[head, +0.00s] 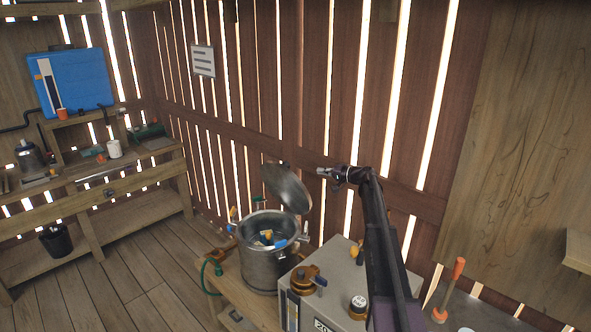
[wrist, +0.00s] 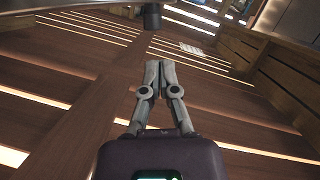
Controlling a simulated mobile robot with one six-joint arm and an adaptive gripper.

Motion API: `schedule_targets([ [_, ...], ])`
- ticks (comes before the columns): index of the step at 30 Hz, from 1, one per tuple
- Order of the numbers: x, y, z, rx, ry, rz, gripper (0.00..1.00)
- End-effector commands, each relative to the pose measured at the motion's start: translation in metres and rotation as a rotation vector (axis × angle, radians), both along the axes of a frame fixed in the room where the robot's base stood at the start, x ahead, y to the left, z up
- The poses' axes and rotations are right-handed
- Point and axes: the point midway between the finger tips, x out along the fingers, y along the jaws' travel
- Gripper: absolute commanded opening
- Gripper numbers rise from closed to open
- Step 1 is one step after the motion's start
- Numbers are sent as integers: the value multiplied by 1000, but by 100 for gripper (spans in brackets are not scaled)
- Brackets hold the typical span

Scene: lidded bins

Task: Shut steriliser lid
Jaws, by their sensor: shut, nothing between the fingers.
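The steriliser (head: 268,265) is a round metal pot on a wooden bench in the head view. Its lid (head: 287,187) stands raised and tilted at the back of the rim, so the pot is open. Blue and yellow items (head: 268,238) show inside. My gripper (head: 320,171) is just right of the lid's upper edge in the picture, with a gap between them. In the wrist view, my gripper's fingers (wrist: 160,65) are together and empty. A dark knob-like part (wrist: 152,17) hangs at the top there, ahead of the fingertips; it seems to belong to the lid.
A grey box (head: 335,275) with brass fittings stands right of the pot, below my arm. A slatted wall (head: 325,120) is close behind. A green hose (head: 207,275) hangs left of the pot. A workbench with a blue container (head: 80,82) is far left.

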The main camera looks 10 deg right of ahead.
Motion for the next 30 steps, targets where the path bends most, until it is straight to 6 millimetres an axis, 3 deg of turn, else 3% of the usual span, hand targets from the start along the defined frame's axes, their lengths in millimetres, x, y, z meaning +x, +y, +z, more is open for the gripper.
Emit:
schedule_targets([
  [4,14,-15,9,38,-22,-21,0],
  [17,15,-14,10,43,-25,-22,0],
  [30,39,14,7,43,-24,-19,0],
])
